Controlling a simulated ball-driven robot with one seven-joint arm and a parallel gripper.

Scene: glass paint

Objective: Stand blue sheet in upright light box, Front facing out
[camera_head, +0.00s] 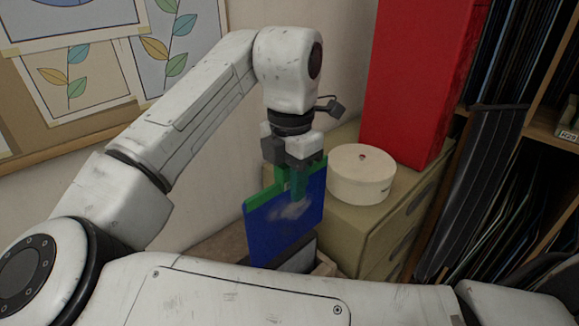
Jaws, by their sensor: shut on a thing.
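The blue sheet (282,231) hangs upright from my gripper (297,187), which is shut on its upper edge. Its broad blue face is turned toward my camera and carries a pale, smeared patch near the middle. A green strip shows along its top and upper left edge. Below the sheet, a dark and pale box-like thing (302,257) shows in part; it may be the light box, but my arm and the sheet hide most of it. I cannot tell whether the sheet's lower edge touches it or sits in it.
A beige drawer cabinet (398,215) stands just right of the sheet, with a round cream box (361,174) on top. A tall red block (418,80) stands behind. Shelves of dark upright sheets (500,190) fill the right. Leaf drawings (75,75) hang on the left wall.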

